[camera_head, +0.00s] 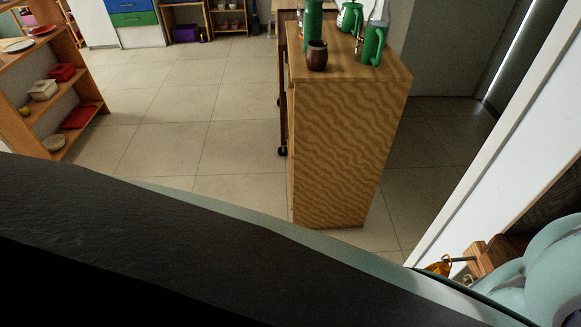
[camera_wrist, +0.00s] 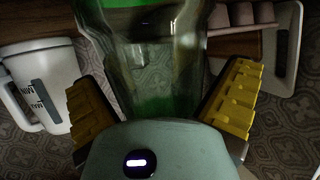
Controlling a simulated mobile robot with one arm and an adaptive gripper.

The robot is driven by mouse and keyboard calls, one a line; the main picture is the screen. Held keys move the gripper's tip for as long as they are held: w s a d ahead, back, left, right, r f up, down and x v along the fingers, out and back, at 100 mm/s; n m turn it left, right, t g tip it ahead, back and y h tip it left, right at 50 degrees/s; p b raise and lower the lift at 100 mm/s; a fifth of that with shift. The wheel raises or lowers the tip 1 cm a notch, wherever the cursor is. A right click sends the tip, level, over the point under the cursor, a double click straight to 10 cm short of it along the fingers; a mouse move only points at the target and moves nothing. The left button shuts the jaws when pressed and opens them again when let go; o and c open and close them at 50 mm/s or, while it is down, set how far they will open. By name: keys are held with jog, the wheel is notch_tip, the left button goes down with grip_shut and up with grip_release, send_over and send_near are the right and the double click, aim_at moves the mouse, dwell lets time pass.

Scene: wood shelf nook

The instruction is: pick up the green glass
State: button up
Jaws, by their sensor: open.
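A see-through glass (camera_wrist: 155,65) with a green rim and a green tint at its bottom fills the upper middle of the wrist view. My gripper (camera_wrist: 162,105) is open, with one yellow ridged finger to the left of the glass and one to the right. I cannot tell whether either finger touches it. The lowest part of the glass is hidden behind the gripper's body. In the head view, my gripper does not show clearly, and I cannot pick out this glass there.
A pale tray (camera_wrist: 288,50) lies at the right. In the head view, a wooden cabinet (camera_head: 335,150) bears a brown cup (camera_head: 317,56) and several green vessels (camera_head: 374,43). Tiled floor (camera_head: 235,145) left of it is clear.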

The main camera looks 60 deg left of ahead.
jog(key=shift+w, duration=0.15)
jog(key=c, duration=1.4)
jog(key=shift+o, duration=0.2)
jog(key=shift+r, duration=0.1)
jog(key=shift+r+b, duration=0.4)
jog(key=shift+r, duration=0.25)
jog(key=shift+r+b, duration=0.55)
jog(key=shift+r, duration=0.4)
jog(key=s+a, duration=0.4)
jog(key=s, duration=0.3)
jog(key=s+a+r, duration=0.1)
jog(key=s+a, duration=0.2)
jog(key=s, duration=0.4)
jog(key=shift+a+r+b, duration=0.3)
jog(key=shift+a, duration=0.1)
